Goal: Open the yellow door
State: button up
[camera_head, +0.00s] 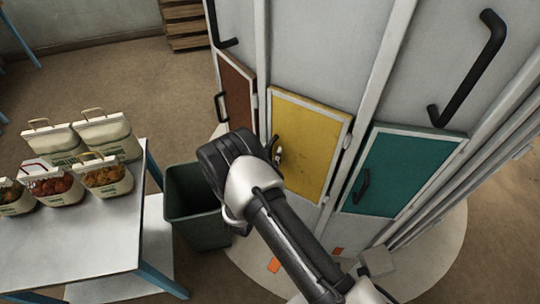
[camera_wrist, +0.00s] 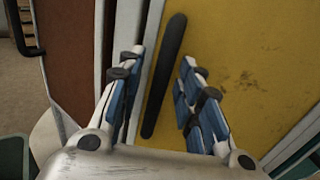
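The yellow door (camera_head: 304,146) is shut in the cabinet front, between the brown door and the green door in the head view. It also fills much of the wrist view (camera_wrist: 250,65). Its black handle (camera_wrist: 163,75) stands upright near the door's left edge. My gripper (camera_wrist: 161,70) is open in the wrist view, with one blue-padded finger on each side of the handle. Both fingers look apart from the handle. In the head view my gripper (camera_head: 277,155) is at the handle's side of the yellow door, and my wrist partly hides the handle there.
The brown door (camera_head: 236,88) and green door (camera_head: 403,170) flank the yellow one. A dark green bin (camera_head: 195,205) stands just left of my arm. A white table (camera_head: 85,245) with several filled sacks is at the left. Larger black handles (camera_head: 470,68) stick out above.

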jog(key=shift+w, duration=0.1)
jog(key=shift+c, duration=0.4)
grip_shut()
dwell(0.4)
